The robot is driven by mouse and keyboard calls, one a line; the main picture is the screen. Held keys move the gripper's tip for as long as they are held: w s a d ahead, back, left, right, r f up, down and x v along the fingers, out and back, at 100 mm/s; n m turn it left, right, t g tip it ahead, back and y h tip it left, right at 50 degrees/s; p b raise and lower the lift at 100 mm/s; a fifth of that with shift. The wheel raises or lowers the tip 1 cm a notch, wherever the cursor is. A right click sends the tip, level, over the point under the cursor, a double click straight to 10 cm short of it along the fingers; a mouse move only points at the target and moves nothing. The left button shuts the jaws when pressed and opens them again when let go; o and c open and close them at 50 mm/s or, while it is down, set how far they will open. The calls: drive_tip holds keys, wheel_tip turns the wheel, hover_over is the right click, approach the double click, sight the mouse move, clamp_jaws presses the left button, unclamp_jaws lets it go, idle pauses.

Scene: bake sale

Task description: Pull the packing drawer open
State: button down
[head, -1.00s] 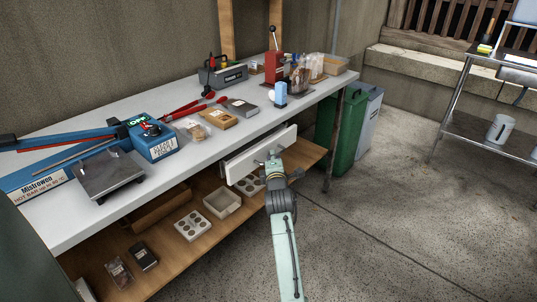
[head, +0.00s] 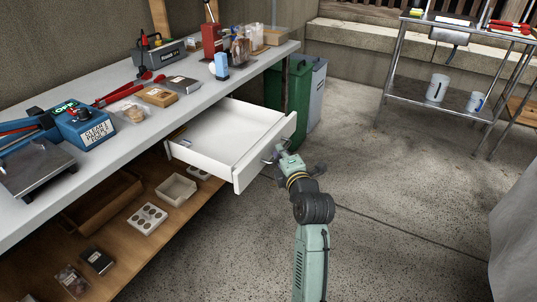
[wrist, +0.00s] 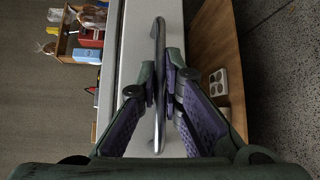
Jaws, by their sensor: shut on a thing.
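The white packing drawer (head: 220,139) is pulled well out from under the white table in the head view. Its inside shows and looks mostly bare, with a small item at its back left corner. My gripper (head: 272,156) is at the middle of the drawer front. In the wrist view, my gripper's two purple-padded fingers (wrist: 159,100) are closed on the metal bar handle (wrist: 159,42), one on each side. The drawer front (wrist: 133,50) lies behind the handle. The far inside of the drawer, under the tabletop, is hidden.
The white table (head: 110,150) holds a blue sealer (head: 83,127), tools, packets and jars. A wooden lower shelf (head: 95,225) bears trays. A green bin (head: 298,95) stands beyond the drawer. A metal cart (head: 450,107) is at the right. The floor around my arm is clear.

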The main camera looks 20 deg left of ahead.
drive_tip(key=shift+d, duration=0.45)
drive_tip(key=c, duration=1.7)
unclamp_jaws()
drive_tip(key=shift+r, duration=0.1)
